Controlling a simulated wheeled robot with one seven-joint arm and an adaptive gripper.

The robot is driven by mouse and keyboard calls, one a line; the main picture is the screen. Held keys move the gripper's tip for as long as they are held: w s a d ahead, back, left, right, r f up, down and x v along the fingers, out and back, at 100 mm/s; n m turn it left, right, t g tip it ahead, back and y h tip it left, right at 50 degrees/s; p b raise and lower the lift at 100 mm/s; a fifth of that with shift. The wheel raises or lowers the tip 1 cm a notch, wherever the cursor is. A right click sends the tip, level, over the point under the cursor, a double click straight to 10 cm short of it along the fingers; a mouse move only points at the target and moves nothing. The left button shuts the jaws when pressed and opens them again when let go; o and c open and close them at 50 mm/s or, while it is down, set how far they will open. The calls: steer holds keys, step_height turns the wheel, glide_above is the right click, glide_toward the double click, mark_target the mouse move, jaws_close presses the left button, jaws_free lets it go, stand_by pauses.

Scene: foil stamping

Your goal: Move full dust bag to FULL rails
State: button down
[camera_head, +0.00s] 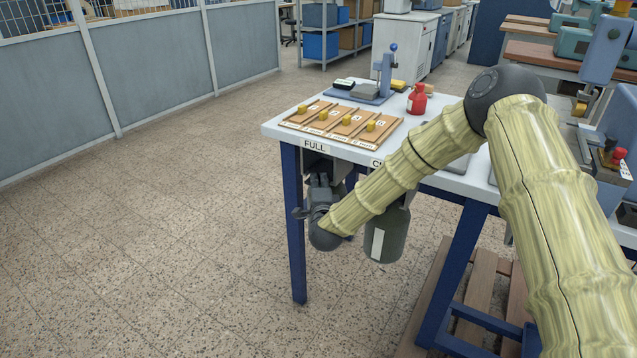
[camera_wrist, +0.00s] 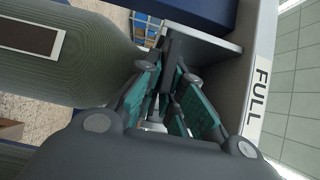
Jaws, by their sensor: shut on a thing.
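My gripper (camera_head: 322,188) is at the table's front left corner, just below the FULL sign (camera_head: 314,145). In the wrist view its teal-padded fingers (camera_wrist: 170,100) are shut on a dark tab (camera_wrist: 168,68) beside the table edge. A large grey-green dust bag (camera_wrist: 85,40) with a brown, white-edged label lies close to the fingers there. Whether the tab belongs to this bag cannot be told. In the head view a grey bag (camera_head: 393,235) with a white label hangs below the table, right of my gripper, partly behind my forearm. The FULL sign also shows in the wrist view (camera_wrist: 258,95).
A blue table leg (camera_head: 295,220) stands just left of my gripper. A light grey plate (camera_wrist: 205,38) is beside the fingers. Wooden trays (camera_head: 340,122) and a red bottle (camera_head: 417,99) stand on the table. The floor to the left is clear.

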steer(key=c, duration=1.5)
jaws_free()
steer(key=shift+s, duration=0.1)
steer(key=s, duration=1.1)
steer(key=shift+s+f, duration=0.1)
steer(key=shift+s, duration=0.25)
steer(key=s+d+f+n+g+y+p, duration=0.25)
steer(key=s+f+n+g+p, duration=0.55)
steer(key=s+f, duration=1.15)
steer(key=s+d+n+g+p, duration=0.1)
steer(key=s+d+n+g, duration=0.2)
steer(key=s, duration=0.7)
steer(key=s+d+f+n+g+h+p, duration=0.1)
steer(key=s+d+n+g, duration=0.2)
steer(key=s, duration=0.6)
steer(key=s+d+f+n+g+h+p, duration=0.1)
steer(key=s+d+n+g, duration=0.2)
steer(key=s+d, duration=0.4)
steer(key=shift+s+f+n+g+h+p, duration=0.1)
steer(key=shift+s+n+g+h+p, duration=0.15)
steer(key=shift+s, duration=0.7)
steer(key=shift+s+n+g+p, duration=0.1)
steer(key=shift+s+g, duration=0.25)
steer(key=shift+s, duration=0.55)
